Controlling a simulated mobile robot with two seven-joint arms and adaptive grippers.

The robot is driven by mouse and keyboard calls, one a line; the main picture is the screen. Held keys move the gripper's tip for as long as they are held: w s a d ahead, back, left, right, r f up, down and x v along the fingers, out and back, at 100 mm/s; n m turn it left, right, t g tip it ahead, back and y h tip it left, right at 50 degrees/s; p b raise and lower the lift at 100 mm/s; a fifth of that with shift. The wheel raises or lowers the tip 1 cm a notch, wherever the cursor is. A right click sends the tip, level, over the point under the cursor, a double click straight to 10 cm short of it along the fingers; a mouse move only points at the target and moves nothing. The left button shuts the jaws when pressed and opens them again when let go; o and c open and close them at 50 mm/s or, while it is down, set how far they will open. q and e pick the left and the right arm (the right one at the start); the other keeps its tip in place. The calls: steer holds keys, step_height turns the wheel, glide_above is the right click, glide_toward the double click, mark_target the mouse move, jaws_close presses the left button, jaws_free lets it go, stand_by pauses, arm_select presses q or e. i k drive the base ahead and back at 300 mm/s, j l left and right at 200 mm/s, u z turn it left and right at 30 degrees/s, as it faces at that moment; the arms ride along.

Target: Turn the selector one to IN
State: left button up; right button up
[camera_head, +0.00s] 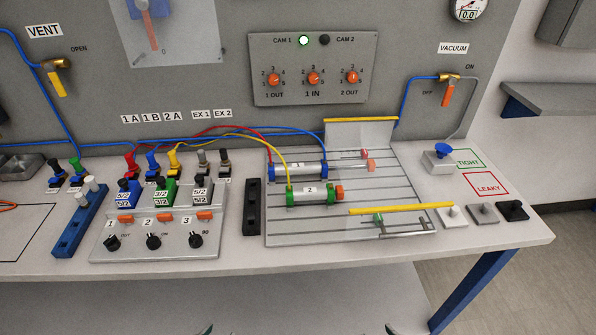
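Selector one (112,242) is a black knob at the left of a row of 3 on the grey control box (150,255) at the front left of the bench. A small label beside it seems to read OUT. Selectors two (153,241) and three (195,240) stand to its right with their own small labels. Small dark green tips at the bottom edge seem to be my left gripper (206,329) and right gripper (390,329). Both are almost fully cut off, well below the box and touching nothing visible. Their opening is hidden.
Valves with coloured plugs (130,190) and hoses stand behind the knobs. A blue block (80,225) is left of the box and a black strip (252,207) right of it. The cylinder plate (300,222) lies farther right. Space before the bench edge looks clear.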

mark_target(113, 244)
steer(key=u, duration=1)
steer(key=j+z, duration=0.35)
steer(key=j, duration=0.2)
